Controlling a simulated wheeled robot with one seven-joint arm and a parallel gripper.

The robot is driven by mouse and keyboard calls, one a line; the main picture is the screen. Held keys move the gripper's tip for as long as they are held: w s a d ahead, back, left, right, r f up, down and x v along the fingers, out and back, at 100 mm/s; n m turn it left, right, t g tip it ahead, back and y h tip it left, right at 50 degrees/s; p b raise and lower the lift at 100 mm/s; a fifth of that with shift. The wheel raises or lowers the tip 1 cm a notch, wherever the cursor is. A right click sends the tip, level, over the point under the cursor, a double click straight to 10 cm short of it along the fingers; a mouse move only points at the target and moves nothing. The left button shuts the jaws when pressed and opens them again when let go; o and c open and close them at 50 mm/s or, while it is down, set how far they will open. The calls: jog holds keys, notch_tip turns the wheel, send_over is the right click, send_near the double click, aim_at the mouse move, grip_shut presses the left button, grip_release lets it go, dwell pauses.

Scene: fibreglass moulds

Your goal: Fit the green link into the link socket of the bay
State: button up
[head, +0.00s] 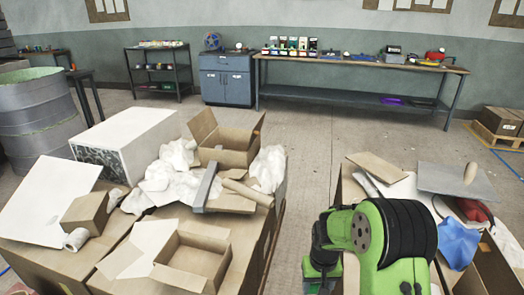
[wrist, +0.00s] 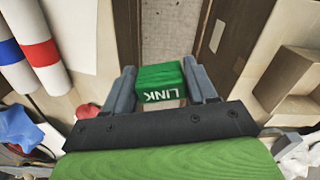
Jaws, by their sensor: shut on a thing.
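The green link (wrist: 158,78), a block with white "LINK" lettering that reads upside down, is between the two grey fingers of my gripper (wrist: 162,84) in the wrist view. My gripper is shut on it, with a finger on each side. Below the link in the wrist view is my dark gripper body, which hides part of it. In the head view my green and black arm stands at the lower right, and I cannot make out the fingers or the link there. I cannot pick out the bay or its link socket in either view.
A cluttered table (head: 75,263) with open cartons (head: 195,262) and crumpled white wrapping (head: 170,172) is at the left. A second cluttered surface with a grey sheet (head: 440,180) and blue cloth (head: 457,243) is at the right. Bare floor (head: 300,150) lies between them.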

jog(key=r+p, duration=0.1)
jog(key=p, duration=0.2)
jog(key=s+r+p, duration=0.1)
jog(key=r+p, duration=0.1)
jog(key=p, duration=0.2)
jog(key=r+p, duration=0.2)
jog(key=p, duration=0.2)
jog(key=shift+s+r, duration=0.2)
jog(key=shift+s, duration=0.15)
jog(key=shift+f, duration=0.15)
